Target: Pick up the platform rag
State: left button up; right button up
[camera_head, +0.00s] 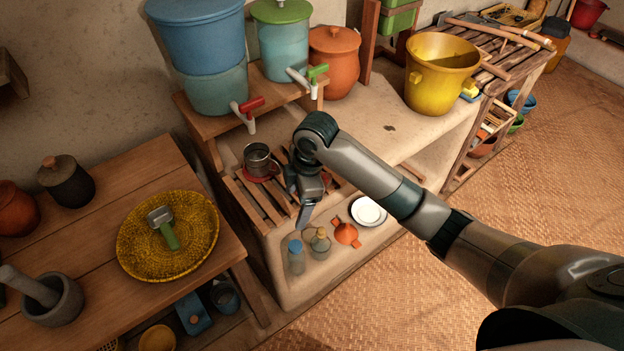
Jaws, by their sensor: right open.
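I cannot clearly make out the platform rag. A flat red piece (266,178) lies under a metal mug (259,160) on the slatted shelf, but I cannot tell whether it is cloth. My right arm reaches in from the right, and my right gripper (306,212) points down in front of the slatted shelf (262,204), to the right of the mug. Its jaws are open, and I see nothing between them. The arm and wrist hide part of the shelf and the clay platform (420,127) behind. My left gripper is not in view.
Water containers with taps (250,124) stand above the shelf. A yellow bucket (436,77) stands on the platform. A wooden table (120,170) with a woven tray (140,268) is at left.

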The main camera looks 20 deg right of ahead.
jog(key=w+d+r+n+h, duration=0.1)
jog(key=w+d+r, duration=0.2)
jog(key=w+r, duration=0.2)
jog(key=w+d+r+n+h, duration=0.1)
jog(key=w+d+r, duration=0.3)
jog(key=r, duration=0.4)
jog(key=shift+w+d+n+g, duration=0.15)
jog(key=shift+w+n+g, duration=0.25)
jog(key=shift+n, duration=0.4)
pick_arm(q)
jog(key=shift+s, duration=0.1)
pick_arm(e)
jog(key=shift+f, duration=0.15)
notch_tip(320, 180, down, 11)
jog(key=p, duration=0.2)
jog(key=shift+p, duration=0.4)
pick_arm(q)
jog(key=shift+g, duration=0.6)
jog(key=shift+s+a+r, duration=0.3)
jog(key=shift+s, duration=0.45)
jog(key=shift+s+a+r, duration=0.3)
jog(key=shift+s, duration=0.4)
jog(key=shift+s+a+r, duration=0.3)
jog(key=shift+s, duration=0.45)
pick_arm(e)
jog(key=shift+f, duration=0.5)
jog(key=shift+f, duration=0.1)
